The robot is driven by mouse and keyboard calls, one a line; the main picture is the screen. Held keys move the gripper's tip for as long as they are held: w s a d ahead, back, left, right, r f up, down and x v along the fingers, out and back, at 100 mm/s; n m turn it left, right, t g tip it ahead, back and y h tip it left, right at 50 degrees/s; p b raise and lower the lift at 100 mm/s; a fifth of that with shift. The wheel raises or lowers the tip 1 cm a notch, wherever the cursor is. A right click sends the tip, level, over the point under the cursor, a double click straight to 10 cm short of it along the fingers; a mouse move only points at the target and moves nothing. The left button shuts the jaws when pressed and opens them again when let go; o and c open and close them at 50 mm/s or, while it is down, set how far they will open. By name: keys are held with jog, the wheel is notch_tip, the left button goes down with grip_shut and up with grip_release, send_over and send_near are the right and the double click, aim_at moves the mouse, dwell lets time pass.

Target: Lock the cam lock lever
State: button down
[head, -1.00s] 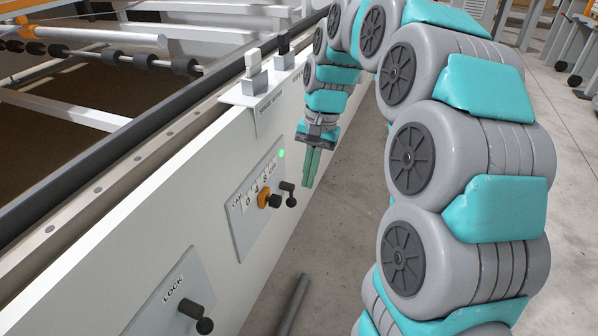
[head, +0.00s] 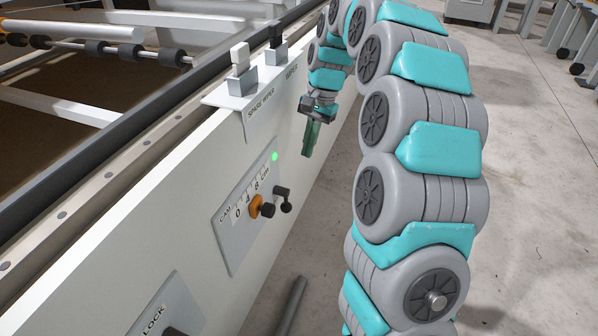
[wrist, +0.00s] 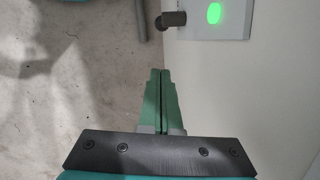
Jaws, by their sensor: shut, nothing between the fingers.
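The CAM panel (head: 232,237) on the white machine side carries a 0-4-8 cm scale. In the wrist view a dark knob end (wrist: 173,18) shows beside the green light (wrist: 213,13). My gripper (head: 308,152) has green fingers, shut and empty. It hangs beyond and above the lever, apart from it.
A LOCK panel (head: 160,312) is cut off at the bottom edge. A grey pipe (head: 292,305) lies on the floor near the machine.

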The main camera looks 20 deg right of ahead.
jog(key=s+a+x, duration=0.2)
jog(key=x, duration=1)
jog(key=shift+r, duration=0.15)
